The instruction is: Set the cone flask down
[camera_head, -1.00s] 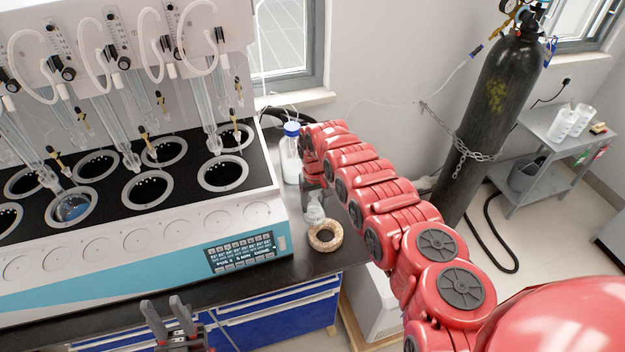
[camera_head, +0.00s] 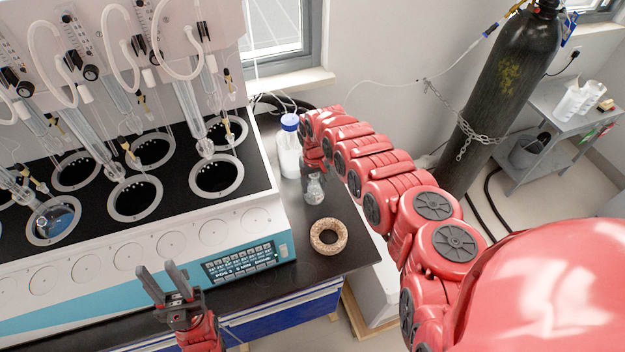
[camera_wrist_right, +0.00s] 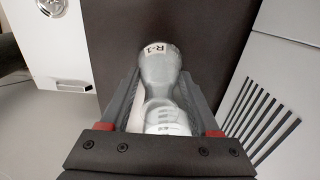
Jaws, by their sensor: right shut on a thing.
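The cone flask (camera_head: 314,190) is small, clear glass, and sits behind the cork ring (camera_head: 317,242) at the right end of the bench. My right gripper (camera_head: 314,168) is shut on it; the arm partly hides the fingers. In the right wrist view the flask (camera_wrist_right: 160,68), labelled "R-1", lies between the two fingers of the right gripper (camera_wrist_right: 161,90). I cannot tell whether its base touches the bench. My left gripper (camera_head: 162,282) is open and empty in front of the distiller.
A blue-capped white bottle (camera_head: 289,155) stands close behind the flask. The distiller (camera_head: 150,262) fills the left, with a round flask (camera_head: 55,222) in one well. Bare dark bench top (camera_head: 290,215) surrounds the ring. A gas cylinder (camera_head: 500,90) stands behind right.

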